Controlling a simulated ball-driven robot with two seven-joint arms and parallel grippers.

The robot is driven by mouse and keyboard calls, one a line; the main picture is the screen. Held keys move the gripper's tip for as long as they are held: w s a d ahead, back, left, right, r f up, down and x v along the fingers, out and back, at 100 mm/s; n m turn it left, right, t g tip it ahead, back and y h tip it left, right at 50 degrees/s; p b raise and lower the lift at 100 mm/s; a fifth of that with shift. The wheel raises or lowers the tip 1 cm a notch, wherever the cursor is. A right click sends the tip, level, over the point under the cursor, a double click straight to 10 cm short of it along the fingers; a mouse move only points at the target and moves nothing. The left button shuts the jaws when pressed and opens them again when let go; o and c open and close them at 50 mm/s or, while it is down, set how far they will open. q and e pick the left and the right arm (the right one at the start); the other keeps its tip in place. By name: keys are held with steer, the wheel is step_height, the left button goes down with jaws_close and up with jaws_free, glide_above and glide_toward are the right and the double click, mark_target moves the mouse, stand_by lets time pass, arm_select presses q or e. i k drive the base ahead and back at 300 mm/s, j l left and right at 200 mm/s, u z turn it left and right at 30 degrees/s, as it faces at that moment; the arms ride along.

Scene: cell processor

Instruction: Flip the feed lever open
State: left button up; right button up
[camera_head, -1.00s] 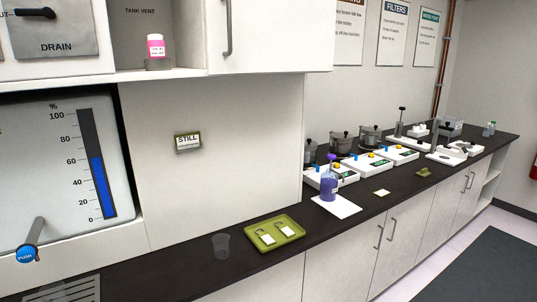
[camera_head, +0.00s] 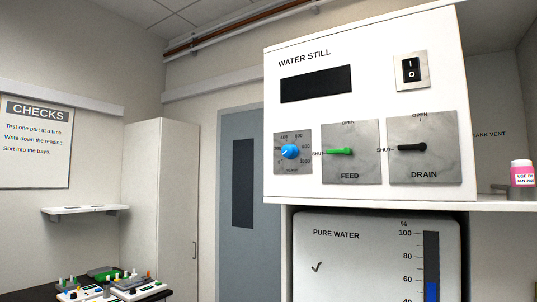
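The feed lever (camera_head: 340,152) is a small green handle on a grey plate labelled FEED, on the front of the white water still (camera_head: 370,85). It lies level and points left at the SHUT mark; the OPEN mark is above it. The black drain lever (camera_head: 409,148) on the plate to its right also points left at SHUT. Neither of my grippers shows in the head view.
A blue knob (camera_head: 290,152) sits left of the feed plate, and a power switch (camera_head: 411,71) is above the drain plate. A pink bottle (camera_head: 522,174) stands on a shelf at right. A pure water gauge (camera_head: 431,265) is below.

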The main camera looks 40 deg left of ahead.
mark_target(347, 150)
steer(key=j+u, duration=0.1)
steer(key=u, duration=0.85)
